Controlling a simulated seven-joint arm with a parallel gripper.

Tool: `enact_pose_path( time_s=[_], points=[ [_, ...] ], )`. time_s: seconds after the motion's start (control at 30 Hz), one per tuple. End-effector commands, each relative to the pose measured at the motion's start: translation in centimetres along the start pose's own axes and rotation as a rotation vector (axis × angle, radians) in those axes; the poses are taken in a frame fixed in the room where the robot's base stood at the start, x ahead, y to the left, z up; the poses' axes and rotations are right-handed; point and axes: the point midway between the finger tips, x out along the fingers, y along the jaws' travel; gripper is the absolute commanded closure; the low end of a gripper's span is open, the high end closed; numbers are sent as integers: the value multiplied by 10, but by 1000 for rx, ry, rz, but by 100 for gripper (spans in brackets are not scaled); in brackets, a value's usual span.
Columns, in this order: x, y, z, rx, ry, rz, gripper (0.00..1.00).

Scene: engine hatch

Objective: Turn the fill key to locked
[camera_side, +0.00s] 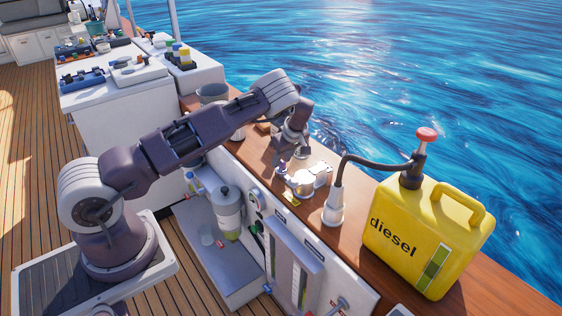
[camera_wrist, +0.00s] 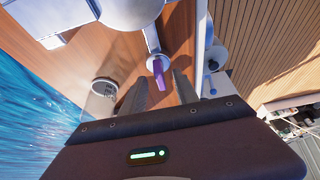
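In the side view my gripper (camera_side: 287,165) points down over the wooden ledge, close to a round metal fitting with a grey plate (camera_side: 304,181).
A white-collared hose nozzle (camera_side: 335,205) stands right of the fitting, with a black hose to the yellow diesel can (camera_side: 425,240). A grey pot (camera_side: 213,93) stands at the ledge's far end. A round grey mesh-topped item (camera_wrist: 103,88) is left of the fingers. Water lies beyond the ledge.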

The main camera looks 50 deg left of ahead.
Motion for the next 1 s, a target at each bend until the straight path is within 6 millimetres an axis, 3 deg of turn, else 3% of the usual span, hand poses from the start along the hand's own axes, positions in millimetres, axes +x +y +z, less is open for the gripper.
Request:
enact_pose_path(
  time_s=[0.13,0.37,0.57,1.0],
  points=[
    [16,0,0,1,-1,-1,64],
    [17,0,0,1,-1,-1,64],
    [17,0,0,1,-1,-1,99],
    [16,0,0,42,-3,18,100]
  ],
)
